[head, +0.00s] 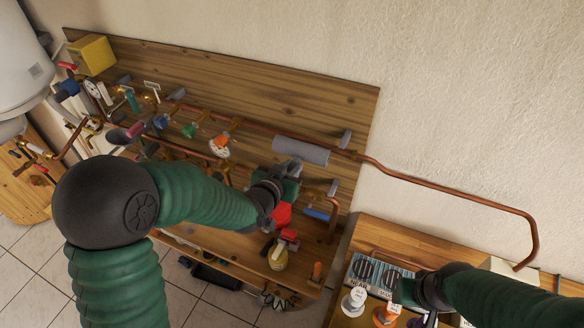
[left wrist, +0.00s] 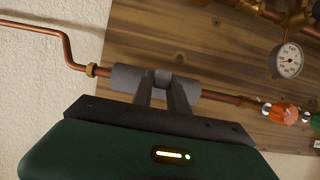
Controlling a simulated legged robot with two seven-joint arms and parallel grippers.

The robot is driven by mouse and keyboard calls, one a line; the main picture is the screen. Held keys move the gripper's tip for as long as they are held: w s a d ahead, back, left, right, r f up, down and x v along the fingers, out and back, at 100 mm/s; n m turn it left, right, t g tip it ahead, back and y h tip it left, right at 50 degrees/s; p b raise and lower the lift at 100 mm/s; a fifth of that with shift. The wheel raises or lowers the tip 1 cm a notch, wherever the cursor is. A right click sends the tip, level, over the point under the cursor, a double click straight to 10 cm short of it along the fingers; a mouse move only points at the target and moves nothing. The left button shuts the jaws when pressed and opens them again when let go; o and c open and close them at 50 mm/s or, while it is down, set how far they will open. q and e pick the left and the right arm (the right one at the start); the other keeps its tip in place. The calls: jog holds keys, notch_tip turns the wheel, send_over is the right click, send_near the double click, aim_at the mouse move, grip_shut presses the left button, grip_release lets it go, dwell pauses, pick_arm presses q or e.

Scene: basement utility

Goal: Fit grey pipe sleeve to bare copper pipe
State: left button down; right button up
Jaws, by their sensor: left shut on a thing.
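The grey pipe sleeve (head: 302,150) lies lengthwise along the copper pipe (head: 258,132) on the wooden board. In the left wrist view the sleeve (left wrist: 126,79) is in line with the pipe (left wrist: 222,97), which shows at both of its ends. It looks to be around the pipe, but I cannot tell whether it is fully seated. My left gripper (head: 291,166) is at the sleeve, and its two fingers (left wrist: 162,82) are shut on the sleeve's middle. My right gripper (head: 402,291) is at the lower right over the bench; its jaws are not clear.
The wooden board (head: 330,95) carries valves and a pressure gauge (left wrist: 288,61). A bare pipe run (head: 450,188) bends along the wall at right. Small bottles (head: 386,314) and a box (head: 375,272) stand on the right bench.

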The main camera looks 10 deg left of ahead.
aim_at(296, 160)
pick_arm(q)
jog(key=shift+d, duration=0.1)
dwell(0.3)
jog(key=shift+w, duration=0.1)
jog(key=shift+w, duration=0.1)
jog(key=shift+w+d+b, duration=0.15)
jog(key=shift+w+b, duration=0.15)
jog(key=shift+w, duration=0.55)
jog(key=shift+w+d+b, duration=0.1)
jog(key=shift+w+b, duration=0.2)
jog(key=shift+w, duration=0.5)
jog(key=c, duration=1.2)
grip_release()
jog(key=shift+w, duration=0.1)
